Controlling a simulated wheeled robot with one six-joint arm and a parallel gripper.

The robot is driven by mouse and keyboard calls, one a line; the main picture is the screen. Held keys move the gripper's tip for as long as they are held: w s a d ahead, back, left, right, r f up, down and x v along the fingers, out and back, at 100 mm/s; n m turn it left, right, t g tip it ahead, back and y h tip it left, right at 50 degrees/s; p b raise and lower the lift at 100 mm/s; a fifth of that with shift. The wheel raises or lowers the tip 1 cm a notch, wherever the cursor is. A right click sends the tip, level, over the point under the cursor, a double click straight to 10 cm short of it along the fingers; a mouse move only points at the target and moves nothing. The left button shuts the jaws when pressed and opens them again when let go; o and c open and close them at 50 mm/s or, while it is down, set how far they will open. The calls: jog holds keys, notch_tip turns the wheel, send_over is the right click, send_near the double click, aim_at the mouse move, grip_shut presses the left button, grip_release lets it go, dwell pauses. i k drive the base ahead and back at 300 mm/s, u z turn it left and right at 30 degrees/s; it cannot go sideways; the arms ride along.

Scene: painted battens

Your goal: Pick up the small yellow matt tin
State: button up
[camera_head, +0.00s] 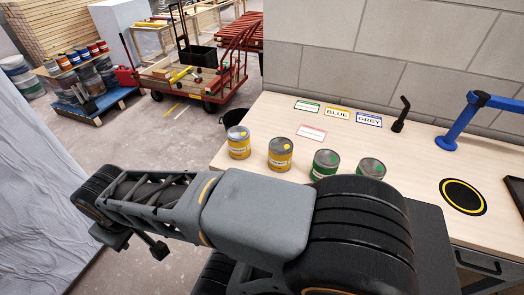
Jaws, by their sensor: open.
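Two tins with yellow bands stand upright on the pale bench: a left one (239,143) and a right one (280,154). Each has a grey lid with a yellow dot. They look close in size, and their label text is too small to read, so I cannot tell which is the small matt one. My arm crosses the front of the view, close below the tins in the picture. I cannot make out my gripper or its fingers.
Two green-banded tins (325,164) (371,168) stand to the right, partly behind my arm. Several cards (337,114) lie behind the tins. A black hooked stand (401,115), a blue clamp (460,122) and a black disc with a yellow ring (463,196) are further right.

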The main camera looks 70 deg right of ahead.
aim_at(281, 148)
jog(key=i, duration=1.35)
jog(key=z, duration=3.85)
